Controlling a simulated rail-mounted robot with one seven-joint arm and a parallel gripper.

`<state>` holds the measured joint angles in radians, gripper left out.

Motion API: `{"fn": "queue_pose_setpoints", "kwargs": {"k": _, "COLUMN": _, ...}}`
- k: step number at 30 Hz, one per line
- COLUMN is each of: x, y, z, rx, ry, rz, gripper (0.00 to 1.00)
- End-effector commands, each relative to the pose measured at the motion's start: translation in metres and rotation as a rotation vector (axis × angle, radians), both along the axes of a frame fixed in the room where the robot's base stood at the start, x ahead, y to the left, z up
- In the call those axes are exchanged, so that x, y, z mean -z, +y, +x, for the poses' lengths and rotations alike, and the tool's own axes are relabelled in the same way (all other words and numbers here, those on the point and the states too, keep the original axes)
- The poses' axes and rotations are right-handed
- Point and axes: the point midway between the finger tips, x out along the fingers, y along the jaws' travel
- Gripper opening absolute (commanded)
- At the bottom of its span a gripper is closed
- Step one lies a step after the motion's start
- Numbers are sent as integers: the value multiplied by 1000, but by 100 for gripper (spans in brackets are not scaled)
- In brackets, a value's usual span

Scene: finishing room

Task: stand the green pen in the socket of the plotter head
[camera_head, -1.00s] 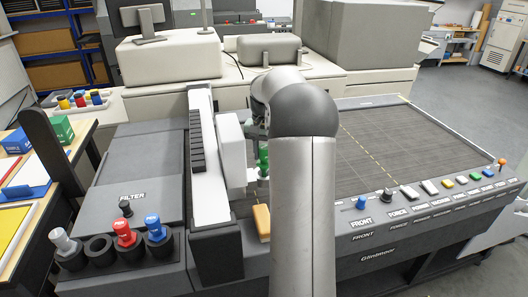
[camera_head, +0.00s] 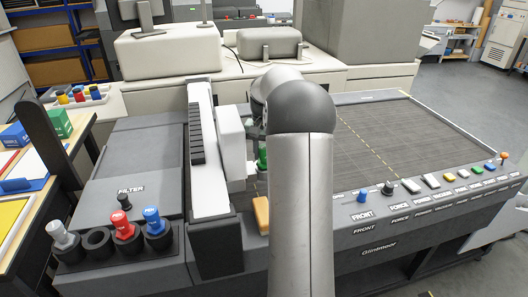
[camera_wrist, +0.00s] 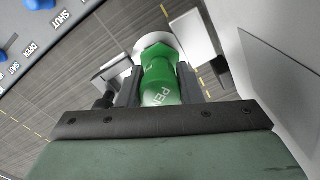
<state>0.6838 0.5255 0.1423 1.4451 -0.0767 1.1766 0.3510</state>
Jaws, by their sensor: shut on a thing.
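The green pen (camera_wrist: 160,78), marked "PEN", is between the two grey fingers of my gripper (camera_wrist: 158,90), which is shut on it. In the wrist view its far end lies over a pale round disc (camera_wrist: 172,42), perhaps the socket; I cannot tell whether the pen is in it. In the head view a little of the green pen (camera_head: 262,157) shows just right of the white plotter head (camera_head: 231,143), upright and partly behind my arm. My arm hides most of the gripper there.
A rack at the front left holds a grey pen (camera_head: 62,234), a red pen (camera_head: 122,224) and a blue pen (camera_head: 153,221), with one empty holder (camera_head: 98,241). An orange lever (camera_head: 261,214) stands near the head. The dark plotter bed (camera_head: 400,140) is clear to the right.

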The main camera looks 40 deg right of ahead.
Motion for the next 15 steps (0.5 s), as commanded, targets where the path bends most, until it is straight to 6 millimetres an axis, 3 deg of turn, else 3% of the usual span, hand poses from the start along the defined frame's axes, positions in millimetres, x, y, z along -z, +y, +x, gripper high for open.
{"fn": "queue_pose_setpoints", "kwargs": {"k": 7, "x": 0, "y": 0, "z": 0, "rx": 0, "ry": 0, "rz": 0, "gripper": 10}}
{"fn": "queue_pose_setpoints", "kwargs": {"k": 8, "x": 0, "y": 0, "z": 0, "rx": 0, "ry": 0, "rz": 0, "gripper": 40}}
{"fn": "queue_pose_setpoints", "kwargs": {"k": 9, "x": 0, "y": 0, "z": 0, "rx": 0, "ry": 0, "rz": 0, "gripper": 52}}
{"fn": "queue_pose_setpoints", "kwargs": {"k": 10, "x": 0, "y": 0, "z": 0, "rx": 0, "ry": 0, "rz": 0, "gripper": 58}}
{"fn": "queue_pose_setpoints", "kwargs": {"k": 15, "x": 0, "y": 0, "z": 0, "rx": 0, "ry": -1, "rz": -1, "gripper": 58}}
